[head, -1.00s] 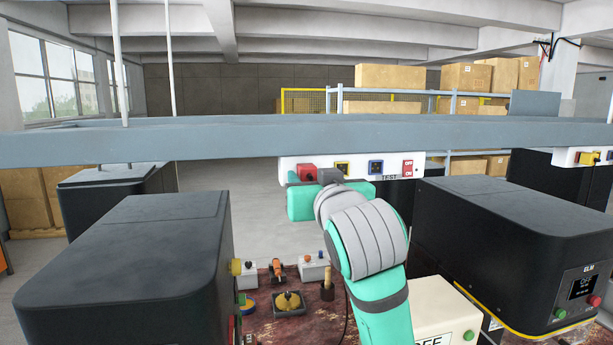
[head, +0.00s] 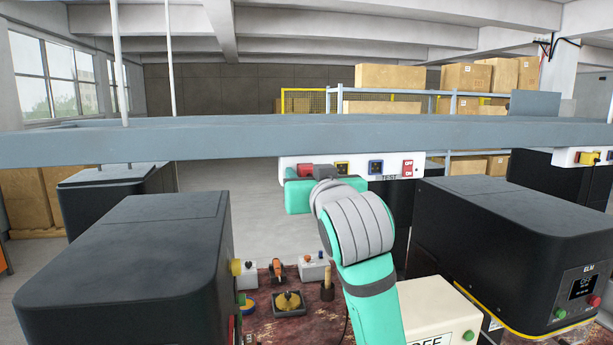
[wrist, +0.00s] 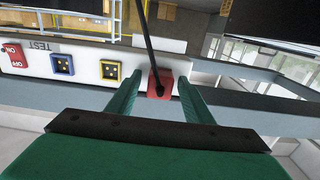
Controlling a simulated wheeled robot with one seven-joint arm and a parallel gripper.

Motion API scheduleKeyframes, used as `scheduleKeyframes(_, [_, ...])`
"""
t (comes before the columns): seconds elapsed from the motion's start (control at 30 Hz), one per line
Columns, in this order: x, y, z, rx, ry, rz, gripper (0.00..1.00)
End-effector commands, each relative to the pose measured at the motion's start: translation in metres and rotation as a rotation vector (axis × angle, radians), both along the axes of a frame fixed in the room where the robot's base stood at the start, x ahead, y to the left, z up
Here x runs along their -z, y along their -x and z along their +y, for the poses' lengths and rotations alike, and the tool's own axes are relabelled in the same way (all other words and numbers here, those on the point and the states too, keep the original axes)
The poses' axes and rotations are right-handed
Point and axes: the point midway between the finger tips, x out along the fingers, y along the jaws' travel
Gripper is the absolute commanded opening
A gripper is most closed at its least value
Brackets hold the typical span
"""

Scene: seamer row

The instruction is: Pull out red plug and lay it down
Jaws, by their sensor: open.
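The red plug (head: 306,170) sits in the leftmost place of the white socket strip (head: 330,161) under the grey beam. In the wrist view the red plug (wrist: 160,82) shows with a dark cable running from it toward the top of the picture. My gripper (wrist: 157,84) is open, with one green finger on each side of the plug. I cannot tell whether the fingers touch it. In the head view my green and grey arm hides the fingertips and part of the strip's underside.
A yellow-framed socket (head: 342,168), a blue-framed socket (head: 375,167) and a red switch (head: 407,168) share the strip. The grey beam (head: 300,141) runs across above. Black machines stand left (head: 125,265) and right (head: 510,245). The red bench (head: 262,318) below holds several small items.

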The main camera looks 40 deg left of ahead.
Motion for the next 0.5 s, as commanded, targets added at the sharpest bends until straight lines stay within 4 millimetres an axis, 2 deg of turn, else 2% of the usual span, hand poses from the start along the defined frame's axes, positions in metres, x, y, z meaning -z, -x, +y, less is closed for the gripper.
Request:
scheduleKeyframes(0.47, [0.0002,-0.0001,0.0001,0.000,0.000,0.000,0.47])
scheduleKeyframes(0.5, [0.0002,-0.0001,0.0001,0.000,0.000,0.000,0.45])
